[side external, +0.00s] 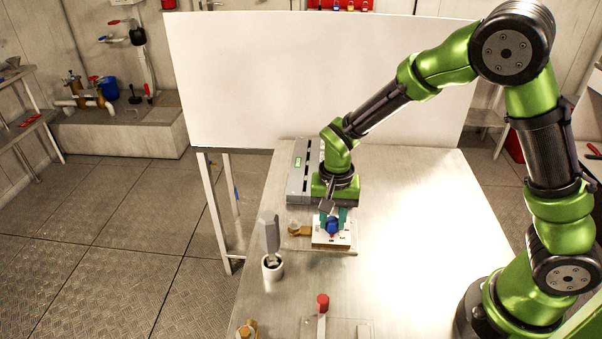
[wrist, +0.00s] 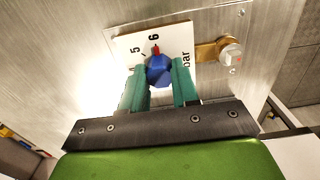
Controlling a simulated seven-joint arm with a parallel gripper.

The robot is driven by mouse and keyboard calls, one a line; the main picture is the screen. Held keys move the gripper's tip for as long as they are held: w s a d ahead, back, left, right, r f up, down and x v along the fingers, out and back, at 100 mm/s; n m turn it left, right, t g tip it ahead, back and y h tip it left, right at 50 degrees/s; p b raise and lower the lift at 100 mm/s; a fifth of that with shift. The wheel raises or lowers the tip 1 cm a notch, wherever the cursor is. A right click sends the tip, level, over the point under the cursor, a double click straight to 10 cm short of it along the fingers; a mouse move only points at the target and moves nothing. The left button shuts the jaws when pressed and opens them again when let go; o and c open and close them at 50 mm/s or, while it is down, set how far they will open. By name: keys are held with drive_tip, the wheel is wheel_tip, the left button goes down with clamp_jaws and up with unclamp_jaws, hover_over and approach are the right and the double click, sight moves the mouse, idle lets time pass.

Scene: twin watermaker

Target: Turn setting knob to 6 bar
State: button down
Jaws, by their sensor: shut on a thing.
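The setting knob is blue with a red pointer, and shows in the wrist view (wrist: 158,72) and the side view (side external: 332,227). It sits on a white dial plate (wrist: 121,45) printed with 5, 6 and "bar". The red pointer (wrist: 155,49) lies close to the 6 mark, just below the numeral. My gripper (wrist: 160,78) has its two teal fingers on either side of the knob, shut on it. The fingers hide the lower part of the dial. In the side view my gripper (side external: 333,216) comes down on the knob from above.
A brass fitting (wrist: 217,49) is beside the dial plate. On the table (side external: 410,230) stand a grey device (side external: 303,170) behind, a white cup (side external: 272,268) with a grey-handled tool, and a red-topped lever (side external: 322,301) in front. The table's right side is clear.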

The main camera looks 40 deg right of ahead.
sight(332, 219)
drive_tip(key=shift+r, duration=0.1)
drive_tip(key=c, duration=0.8)
unclamp_jaws()
drive_tip(key=shift+c, duration=0.2)
wheel_tip(332, 219, up, 17)
drive_tip(key=s+d+r+n+t+y, duration=0.1)
drive_tip(key=s+d+r+n+t, duration=0.1)
drive_tip(key=s, duration=0.4)
drive_tip(key=s+d+r+n+t+y, duration=0.1)
drive_tip(key=s+d+r+n+t, duration=0.1)
drive_tip(key=s+t, duration=0.3)
drive_tip(key=s+n, duration=0.1)
drive_tip(key=s, duration=0.1)
drive_tip(key=shift+s+d+r, duration=0.15)
drive_tip(key=shift+s+d, duration=0.15)
drive_tip(key=shift+d, duration=0.1)
